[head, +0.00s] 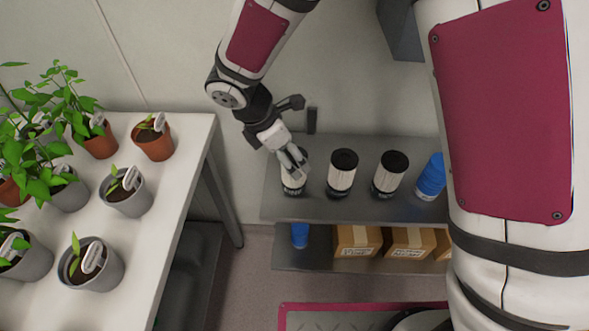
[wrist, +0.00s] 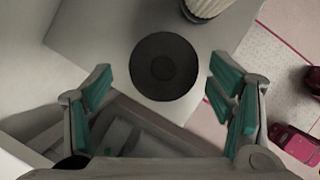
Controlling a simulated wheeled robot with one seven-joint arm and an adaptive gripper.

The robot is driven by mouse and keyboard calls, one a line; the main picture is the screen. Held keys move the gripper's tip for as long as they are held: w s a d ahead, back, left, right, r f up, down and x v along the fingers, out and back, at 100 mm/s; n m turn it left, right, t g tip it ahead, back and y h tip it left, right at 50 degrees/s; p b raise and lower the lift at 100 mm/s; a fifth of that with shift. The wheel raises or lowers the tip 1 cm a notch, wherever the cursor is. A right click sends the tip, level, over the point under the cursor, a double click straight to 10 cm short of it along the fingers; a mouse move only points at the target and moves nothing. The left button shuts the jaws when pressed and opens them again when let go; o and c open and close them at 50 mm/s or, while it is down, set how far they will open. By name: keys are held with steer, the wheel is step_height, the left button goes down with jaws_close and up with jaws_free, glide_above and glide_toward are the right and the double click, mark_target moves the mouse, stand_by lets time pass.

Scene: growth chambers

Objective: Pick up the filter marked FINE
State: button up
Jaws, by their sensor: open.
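Three white pleated filters with black ends stand upright in a row on the upper grey shelf (head: 318,206) in the head view: the left filter (head: 291,187), the middle filter (head: 341,178) and the right filter (head: 388,178). No FINE marking can be read on any of them. My gripper (head: 297,162) is at the left filter and partly hides it. In the wrist view my open gripper (wrist: 163,85) has its teal-padded fingers apart, with a round black filter top (wrist: 165,66) between them in the picture. Whether they touch it, I cannot tell. A neighbouring filter (wrist: 206,8) shows at the top edge.
A blue cylinder (head: 431,178) stands right of the filters, partly behind my arm. The lower shelf holds cardboard boxes (head: 356,241) and a blue item (head: 299,235). A white table (head: 178,211) with potted plants (head: 90,264) is at left. The wall is close behind the shelf.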

steer(key=shift+d+x, duration=0.15)
steer(key=shift+x, duration=1.2)
steer(key=shift+d+x, duration=0.1)
steer(key=shift+x, duration=1.3)
steer(key=shift+r, duration=0.1)
steer(key=c, duration=1.4)
